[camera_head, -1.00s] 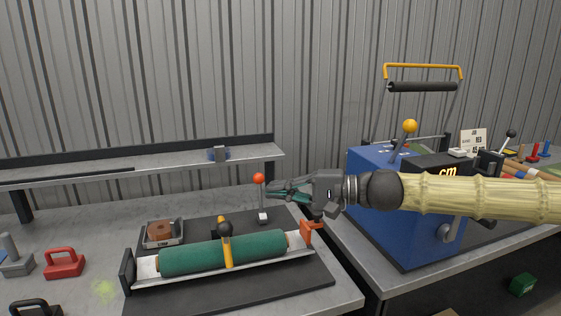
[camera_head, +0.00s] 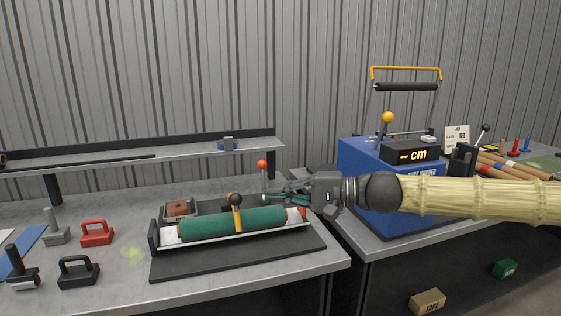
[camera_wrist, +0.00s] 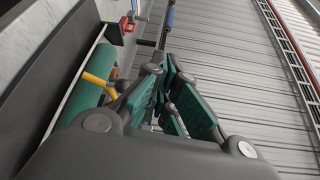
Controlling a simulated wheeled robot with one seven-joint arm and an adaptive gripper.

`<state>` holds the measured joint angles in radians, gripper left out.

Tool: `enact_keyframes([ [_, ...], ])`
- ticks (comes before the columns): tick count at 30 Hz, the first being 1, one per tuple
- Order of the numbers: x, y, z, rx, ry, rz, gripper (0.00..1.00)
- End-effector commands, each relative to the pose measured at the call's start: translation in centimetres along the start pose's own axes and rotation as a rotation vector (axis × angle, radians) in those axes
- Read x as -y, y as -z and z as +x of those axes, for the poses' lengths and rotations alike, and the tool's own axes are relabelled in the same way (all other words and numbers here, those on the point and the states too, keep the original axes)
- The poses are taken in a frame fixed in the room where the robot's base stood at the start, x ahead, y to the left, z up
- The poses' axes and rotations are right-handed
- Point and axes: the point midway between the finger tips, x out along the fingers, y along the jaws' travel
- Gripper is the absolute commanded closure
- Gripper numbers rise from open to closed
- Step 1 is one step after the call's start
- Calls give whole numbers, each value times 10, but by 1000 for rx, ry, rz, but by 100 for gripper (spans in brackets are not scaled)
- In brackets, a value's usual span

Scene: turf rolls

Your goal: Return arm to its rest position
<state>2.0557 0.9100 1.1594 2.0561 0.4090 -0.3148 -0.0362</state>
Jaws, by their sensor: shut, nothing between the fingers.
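My gripper (camera_head: 285,198) is shut and empty, with green pads, pointing left in the head view. It is held near the right end of a green turf roll (camera_head: 262,218) and close to a red-knobbed lever (camera_head: 263,172). The arm reaches in level from the right edge, across the front of a blue machine (camera_head: 350,160). The wrist view shows the gripper's fingers (camera_wrist: 172,95) together; the turf roll (camera_wrist: 88,110) lies to their left under a yellow clamp arm (camera_wrist: 97,80).
The turf roll lies in a cradle on a dark base plate (camera_head: 180,268). A red-handled weight (camera_head: 97,233) and a black-handled weight (camera_head: 78,272) stand at left. A shelf (camera_head: 100,160) runs along the corrugated wall. A tape box (camera_head: 427,302) and a green box (camera_head: 504,269) sit low at right.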

Motion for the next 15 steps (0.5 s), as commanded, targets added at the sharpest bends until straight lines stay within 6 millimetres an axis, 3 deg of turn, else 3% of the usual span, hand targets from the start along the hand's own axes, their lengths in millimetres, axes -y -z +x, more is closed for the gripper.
enact_keyframes([
  [11, -73, -1, 29, -16, -109, 40, 100],
  [15, -114, -4, 42, -25, -170, 58, 100],
])
